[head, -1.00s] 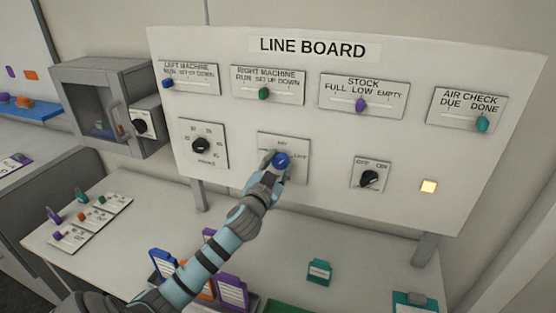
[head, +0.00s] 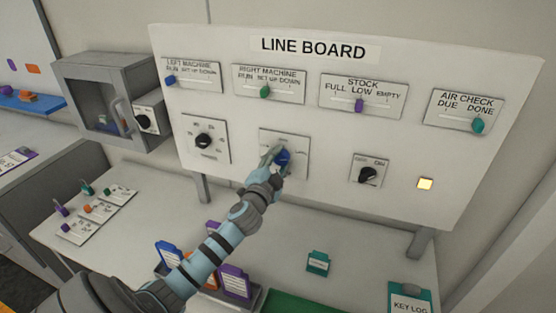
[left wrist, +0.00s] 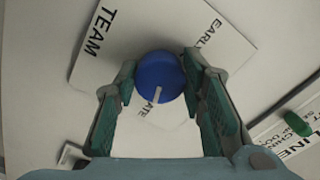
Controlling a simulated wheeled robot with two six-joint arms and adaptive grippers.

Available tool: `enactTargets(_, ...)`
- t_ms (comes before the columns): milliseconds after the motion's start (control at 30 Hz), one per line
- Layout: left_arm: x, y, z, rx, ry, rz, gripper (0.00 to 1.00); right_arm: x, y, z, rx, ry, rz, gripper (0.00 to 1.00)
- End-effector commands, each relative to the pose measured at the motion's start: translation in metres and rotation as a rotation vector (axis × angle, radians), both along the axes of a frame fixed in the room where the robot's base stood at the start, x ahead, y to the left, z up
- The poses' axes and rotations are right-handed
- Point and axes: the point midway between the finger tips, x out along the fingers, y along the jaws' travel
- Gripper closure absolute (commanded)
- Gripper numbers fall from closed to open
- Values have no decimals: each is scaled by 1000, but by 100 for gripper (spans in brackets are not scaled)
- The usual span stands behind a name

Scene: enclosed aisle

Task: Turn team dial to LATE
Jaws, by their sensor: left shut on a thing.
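The team dial is a blue round knob (head: 284,157) on a white plate (head: 302,170) in the lower middle of the line board. My left gripper (head: 278,158) is shut on the knob, its fingers on either side. In the left wrist view, the blue knob (left wrist: 160,76) sits between the green-padded fingertips (left wrist: 158,74). Its white pointer mark aims at the lower label, of which "ATE" shows. TEAM and EARLY are also readable on the plate (left wrist: 140,28). My fingers and the knob hide other parts of the plate. My right gripper is not in view.
A grey cabinet (head: 100,85) is at left.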

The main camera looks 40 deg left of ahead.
Motion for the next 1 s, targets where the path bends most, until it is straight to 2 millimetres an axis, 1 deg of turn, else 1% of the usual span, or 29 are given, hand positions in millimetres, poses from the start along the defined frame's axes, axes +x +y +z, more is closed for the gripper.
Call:
enactTargets(333,0,0,-2,3,4,1,91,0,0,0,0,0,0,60)
enactTargets(367,0,0,-2,3,4,1,60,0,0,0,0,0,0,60)
enactTargets(400,0,0,-2,3,4,1,54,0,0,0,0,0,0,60)
enactTargets(467,0,0,-2,3,4,1,44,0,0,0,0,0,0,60)
enactTargets(733,0,0,-1,3,2,1,43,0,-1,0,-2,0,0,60)
enactTargets(833,-5,-1,-1,4,2,-1,43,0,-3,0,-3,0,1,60)
enactTargets(933,-20,-7,-1,5,3,-2,43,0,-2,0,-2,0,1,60)
enactTargets(1000,-37,-13,-2,6,4,-3,43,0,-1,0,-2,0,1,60)
